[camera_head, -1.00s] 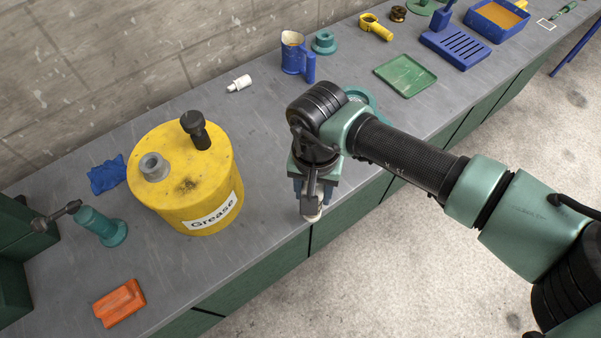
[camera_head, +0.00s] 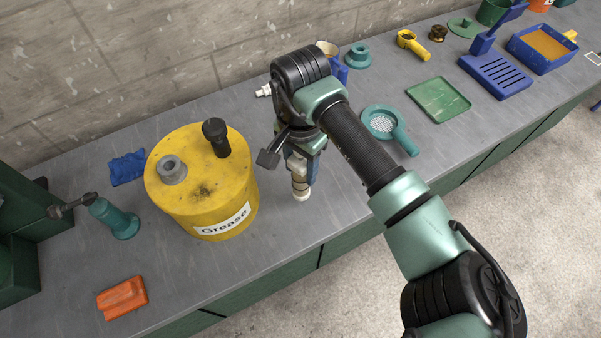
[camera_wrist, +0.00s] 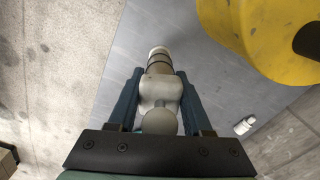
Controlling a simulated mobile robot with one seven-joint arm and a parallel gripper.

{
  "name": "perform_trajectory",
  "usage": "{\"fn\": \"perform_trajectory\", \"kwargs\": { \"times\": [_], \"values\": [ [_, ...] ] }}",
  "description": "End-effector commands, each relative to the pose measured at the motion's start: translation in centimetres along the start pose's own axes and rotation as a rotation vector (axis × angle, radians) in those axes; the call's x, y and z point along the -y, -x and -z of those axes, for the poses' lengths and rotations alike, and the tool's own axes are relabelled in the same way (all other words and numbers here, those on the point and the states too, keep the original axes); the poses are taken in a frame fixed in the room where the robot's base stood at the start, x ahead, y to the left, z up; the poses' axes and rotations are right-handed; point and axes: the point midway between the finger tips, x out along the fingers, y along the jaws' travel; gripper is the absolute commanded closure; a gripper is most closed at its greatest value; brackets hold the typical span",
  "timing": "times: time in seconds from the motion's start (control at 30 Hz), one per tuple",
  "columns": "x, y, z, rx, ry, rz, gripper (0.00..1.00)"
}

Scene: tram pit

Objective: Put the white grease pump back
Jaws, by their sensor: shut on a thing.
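My gripper (camera_head: 301,172) is shut on a whitish thing, which I take to be the white grease pump (camera_head: 301,190). In the wrist view the pump (camera_wrist: 160,92) lies between the two blue fingers (camera_wrist: 158,78). It has a pale rounded body, a brownish section with dark bands and a white end. My gripper holds it to the right of the yellow grease drum (camera_head: 200,195), apart from it, over the bench. The drum's top carries a grey collar (camera_head: 172,169) and a black knobbed post (camera_head: 217,140). The drum's edge also shows in the wrist view (camera_wrist: 245,28).
A small white fitting (camera_head: 264,91) lies behind my gripper. A teal strainer (camera_head: 382,123) and a green tray (camera_head: 438,99) lie to the right. A teal pump-like tool (camera_head: 115,218), blue cloth (camera_head: 127,168) and orange block (camera_head: 122,298) are left. The bench front (camera_head: 270,262) is clear.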

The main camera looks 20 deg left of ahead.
Motion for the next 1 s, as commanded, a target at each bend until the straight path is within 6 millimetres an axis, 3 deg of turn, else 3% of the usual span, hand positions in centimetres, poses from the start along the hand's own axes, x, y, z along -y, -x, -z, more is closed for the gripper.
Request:
{"fn": "perform_trajectory", "kwargs": {
  "times": [0.23,0.6,0.63,0.77,1.0],
  "values": [
    [0.0,-3.1,-0.1,0.003,0.001,-0.001,1.00],
    [0.0,-3.8,0.0,-0.001,0.003,0.000,1.00],
    [0.0,-3.7,-0.1,0.000,0.003,0.000,0.45],
    [0.0,-3.7,-0.1,0.000,0.003,0.000,0.22],
    [0.0,-3.6,-0.1,0.000,0.003,0.000,0.20]
  ]
}}
